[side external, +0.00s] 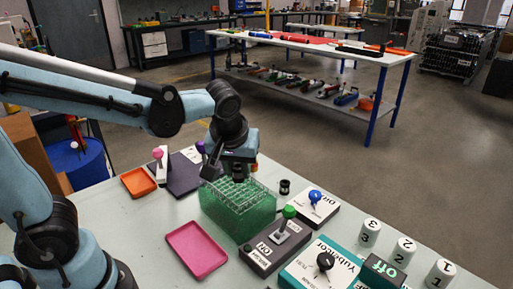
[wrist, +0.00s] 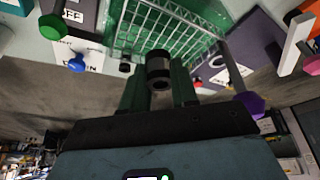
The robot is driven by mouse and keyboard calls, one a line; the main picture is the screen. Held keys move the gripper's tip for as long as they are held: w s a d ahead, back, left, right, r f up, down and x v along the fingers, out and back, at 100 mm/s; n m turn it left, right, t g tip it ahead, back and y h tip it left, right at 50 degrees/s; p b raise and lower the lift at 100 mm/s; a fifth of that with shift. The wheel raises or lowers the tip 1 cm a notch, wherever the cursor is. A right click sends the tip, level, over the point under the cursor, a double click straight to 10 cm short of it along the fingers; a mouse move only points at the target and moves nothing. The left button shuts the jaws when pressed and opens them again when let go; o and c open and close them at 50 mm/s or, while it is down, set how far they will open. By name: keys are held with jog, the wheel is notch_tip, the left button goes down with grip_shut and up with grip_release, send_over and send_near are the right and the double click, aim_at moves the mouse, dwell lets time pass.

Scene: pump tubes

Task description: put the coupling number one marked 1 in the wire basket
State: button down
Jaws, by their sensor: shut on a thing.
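My gripper (side external: 238,172) is above the green wire basket (side external: 236,215) on the table. In the wrist view my gripper (wrist: 158,85) is shut on a short dark cylinder (wrist: 159,66) with a grey band; I can read no number on it. The wire basket (wrist: 165,20) lies beyond the fingertips there. A white cylinder marked 1 (side external: 440,274) stands upright at the right front, apart from my gripper. The basket's inside is mostly hidden.
White cylinders marked 2 (side external: 403,250) and 3 (side external: 369,233) stand near the 1. A small black cylinder (side external: 284,187) stands right of the basket. Boxes with coloured knobs are around it, with a pink tray (side external: 196,249) in front and an orange tray (side external: 138,182) at left.

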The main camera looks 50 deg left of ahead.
aim_at(238, 181)
jog(key=shift+w+a+f, duration=0.15)
jog(key=shift+a+f, duration=0.1)
jog(key=shift+f, duration=1.9)
jog(key=shift+f, duration=0.1)
jog(key=c, duration=0.9)
grip_release()
jog(key=shift+o, duration=0.2)
jog(key=v, duration=1.2)
jog(key=shift+s+a+f+m+t+h, duration=0.45)
jog(key=shift+a+f+m+t, duration=0.15)
jog(key=shift+f+m, duration=0.55)
jog(key=shift+s+a+f+m+t+h, duration=0.35)
jog(key=shift+a+f+m+t+h, duration=0.2)
jog(key=shift+f+m, duration=0.55)
jog(key=shift+s+a+f+m+t+h, duration=0.4)
jog(key=shift+f+m+t, duration=0.35)
jog(key=shift+m, duration=0.7)
